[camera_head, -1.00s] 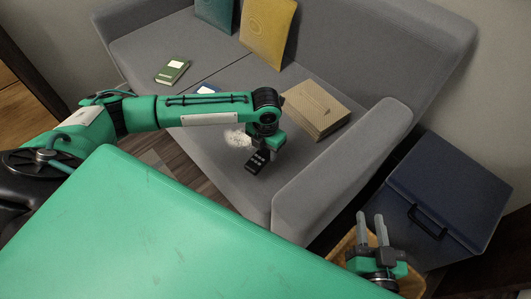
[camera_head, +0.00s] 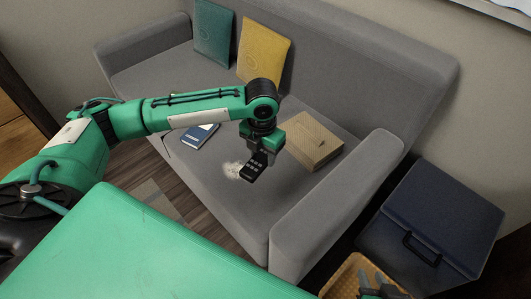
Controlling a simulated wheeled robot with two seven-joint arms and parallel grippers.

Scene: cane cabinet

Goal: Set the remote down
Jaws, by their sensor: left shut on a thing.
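A dark remote with pale buttons (camera_head: 255,165) hangs from my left gripper (camera_head: 262,152), tilted, over the right part of the grey sofa seat. My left gripper is shut on the remote's upper end. I cannot tell whether the remote's lower end touches the seat. The grey sofa (camera_head: 205,181) fills the middle of the view. My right gripper (camera_head: 377,281) shows at the bottom right edge, with its two fingers apart and nothing seen between them.
On the seat are a white fluffy thing (camera_head: 232,171), a blue book (camera_head: 199,138) and a cardboard box (camera_head: 314,141). Teal (camera_head: 213,35) and yellow (camera_head: 263,50) cushions lean on the backrest. A dark blue box (camera_head: 432,222) and a wicker basket (camera_head: 343,279) stand to the right.

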